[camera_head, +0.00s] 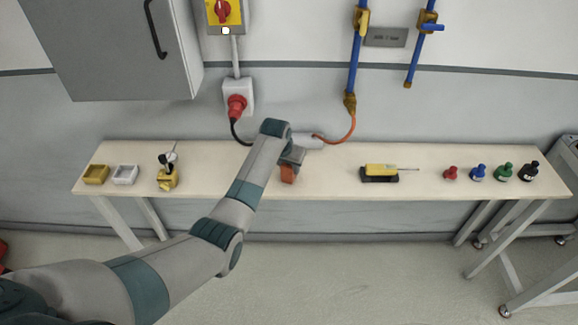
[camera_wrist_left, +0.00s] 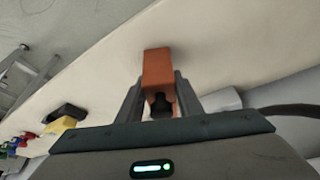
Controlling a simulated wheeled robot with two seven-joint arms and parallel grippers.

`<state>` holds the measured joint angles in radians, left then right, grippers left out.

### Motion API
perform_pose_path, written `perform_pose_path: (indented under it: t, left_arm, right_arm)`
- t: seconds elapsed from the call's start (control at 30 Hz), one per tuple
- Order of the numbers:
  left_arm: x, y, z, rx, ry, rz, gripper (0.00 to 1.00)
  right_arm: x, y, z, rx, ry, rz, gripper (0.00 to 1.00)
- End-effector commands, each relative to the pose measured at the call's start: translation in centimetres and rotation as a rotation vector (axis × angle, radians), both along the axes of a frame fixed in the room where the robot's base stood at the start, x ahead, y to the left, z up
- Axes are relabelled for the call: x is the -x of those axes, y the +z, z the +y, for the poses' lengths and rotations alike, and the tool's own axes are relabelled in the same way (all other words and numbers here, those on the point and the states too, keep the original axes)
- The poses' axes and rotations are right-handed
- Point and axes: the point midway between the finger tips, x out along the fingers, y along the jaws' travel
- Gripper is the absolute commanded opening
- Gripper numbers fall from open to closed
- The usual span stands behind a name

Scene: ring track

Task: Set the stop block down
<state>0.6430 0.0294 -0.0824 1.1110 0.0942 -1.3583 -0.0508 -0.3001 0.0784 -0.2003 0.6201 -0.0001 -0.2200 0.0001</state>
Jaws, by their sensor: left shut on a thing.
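The stop block is an orange block (camera_head: 288,173) near the middle of the bench (camera_head: 335,187), by its front edge. My left gripper (camera_head: 289,165) is shut on it, with the arm coming in from the lower left. In the left wrist view the orange block (camera_wrist_left: 158,68) sits between the two dark fingers of the gripper (camera_wrist_left: 160,95), and a dark round part shows at its near end. The block is over the pale bench top; I cannot tell whether it touches it. My right gripper is in neither view.
A yellow tool on a black holder (camera_head: 380,172) and several coloured bottles (camera_head: 478,173) stand to the right. Yellow (camera_head: 96,175) and white trays (camera_head: 125,175) and a yellow stand (camera_head: 167,178) are left. A grey device with an orange cable (camera_head: 308,141) lies behind. Bench between is clear.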

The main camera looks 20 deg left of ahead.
Motion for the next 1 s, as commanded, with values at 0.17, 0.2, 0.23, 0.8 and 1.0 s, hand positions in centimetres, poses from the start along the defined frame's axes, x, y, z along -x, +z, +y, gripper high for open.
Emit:
perform_pose_path:
  t: [0.17, 0.2, 0.23, 0.8, 1.0]
  left_arm:
    - [0.0, -0.1, 0.0, 0.0, 0.0, 0.0, 0.51]
    - [0.0, -0.1, 0.0, 0.0, 0.0, 0.0, 0.51]
    - [0.0, -0.1, 0.0, 0.0, 0.0, 0.0, 0.51]
    - [0.5, 1.5, 0.1, 0.0, 0.0, -0.002, 0.51]
    - [1.5, 3.9, 0.2, 0.0, -0.001, -0.004, 0.51]
  right_arm:
    - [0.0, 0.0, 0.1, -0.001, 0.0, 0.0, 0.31]
    - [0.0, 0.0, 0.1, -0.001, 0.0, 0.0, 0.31]
    - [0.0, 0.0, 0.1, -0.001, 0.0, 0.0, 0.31]
    - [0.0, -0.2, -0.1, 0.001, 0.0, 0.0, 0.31]
    - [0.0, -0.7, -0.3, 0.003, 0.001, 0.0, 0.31]
